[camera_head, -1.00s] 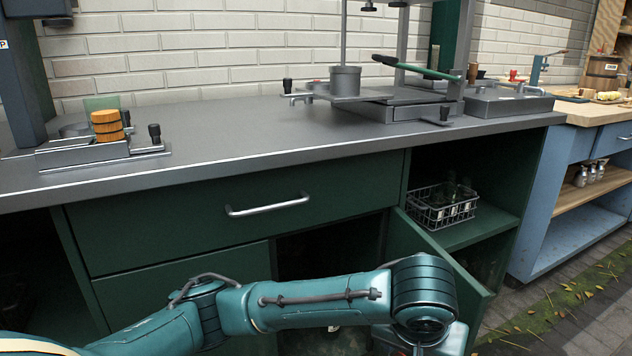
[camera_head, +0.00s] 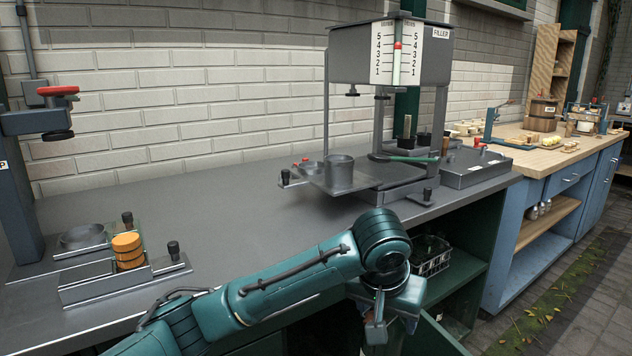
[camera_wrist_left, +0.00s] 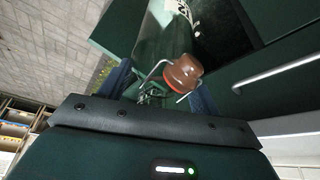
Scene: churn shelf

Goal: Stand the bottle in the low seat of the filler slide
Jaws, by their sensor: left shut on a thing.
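The bottle (camera_wrist_left: 176,30) shows in the left wrist view as dark glass with white print and a brown stopper (camera_wrist_left: 183,72) on a wire bail. My left gripper (camera_wrist_left: 160,90) is shut on it, one finger on each side of the neck region. In the head view my left gripper (camera_head: 378,325) is in front of the counter and below its top; the bottle cannot be made out there. The filler (camera_head: 390,55) stands on the counter, and its slide (camera_head: 318,178) carries a grey round cup-shaped seat (camera_head: 340,172) that looks empty. My right gripper is out of view.
The grey counter (camera_head: 240,195) is clear left of the filler. A capping stand (camera_head: 25,190) with an orange-brown round piece (camera_head: 127,250) stands at the left. A wire crate (camera_head: 430,258) sits on the shelf below. A grey box (camera_head: 475,165) stands right of the filler.

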